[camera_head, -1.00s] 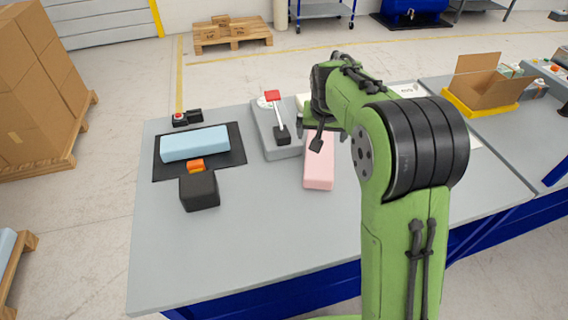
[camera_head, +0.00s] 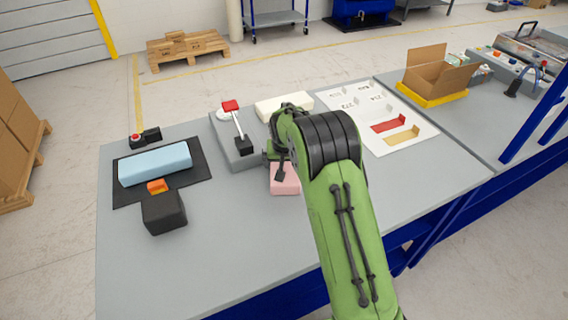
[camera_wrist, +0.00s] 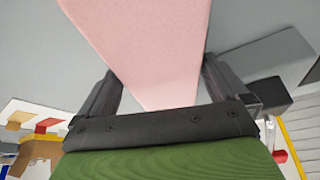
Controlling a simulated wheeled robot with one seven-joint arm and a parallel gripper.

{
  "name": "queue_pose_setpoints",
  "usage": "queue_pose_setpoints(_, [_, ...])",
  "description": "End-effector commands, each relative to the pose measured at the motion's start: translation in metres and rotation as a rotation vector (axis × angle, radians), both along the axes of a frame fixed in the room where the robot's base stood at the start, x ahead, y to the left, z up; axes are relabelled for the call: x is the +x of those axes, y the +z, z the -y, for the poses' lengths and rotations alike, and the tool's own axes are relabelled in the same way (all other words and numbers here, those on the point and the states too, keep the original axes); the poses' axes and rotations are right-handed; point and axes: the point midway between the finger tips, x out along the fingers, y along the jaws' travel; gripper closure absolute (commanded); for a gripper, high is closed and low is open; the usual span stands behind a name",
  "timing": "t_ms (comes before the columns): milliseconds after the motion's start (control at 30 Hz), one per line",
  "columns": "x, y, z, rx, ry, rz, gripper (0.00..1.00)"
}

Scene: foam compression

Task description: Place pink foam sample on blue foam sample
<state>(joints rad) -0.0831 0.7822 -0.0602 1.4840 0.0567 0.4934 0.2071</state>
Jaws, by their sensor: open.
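The pink foam sample (camera_head: 285,184) lies on the grey table, partly hidden behind my arm in the head view. In the wrist view the pink foam (camera_wrist: 150,45) runs between the two dark fingers of my gripper (camera_wrist: 155,90). The fingers stand on either side of it; a gap shows at the right, and I cannot tell whether the left one touches. My gripper is open. The blue foam sample (camera_head: 155,164) lies flat on a black mat (camera_head: 196,181) at the left of the table, with nothing on top of it.
A black block (camera_head: 164,212) and an orange piece (camera_head: 157,186) sit in front of the blue foam. A grey device with a red-topped lever (camera_head: 231,106) stands between the foams. A white foam block (camera_head: 284,106) lies behind. The front left table (camera_head: 230,245) is clear.

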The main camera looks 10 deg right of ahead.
Motion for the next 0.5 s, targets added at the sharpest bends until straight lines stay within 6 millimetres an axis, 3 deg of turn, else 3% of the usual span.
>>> queue_pose_setpoints(67, [-0.0001, 0.0007, 0.0001, 0.000, 0.000, 0.000, 0.00])
queue_pose_setpoints(300, [-0.0004, 0.0008, 0.0000, 0.000, 0.000, 0.000, 0.35])
queue_pose_setpoints(367, [-0.0004, 0.0009, 0.0000, 0.000, 0.000, 0.000, 0.41])
queue_pose_setpoints(500, [-0.0004, 0.0015, -0.0001, 0.000, 0.000, 0.000, 0.41])
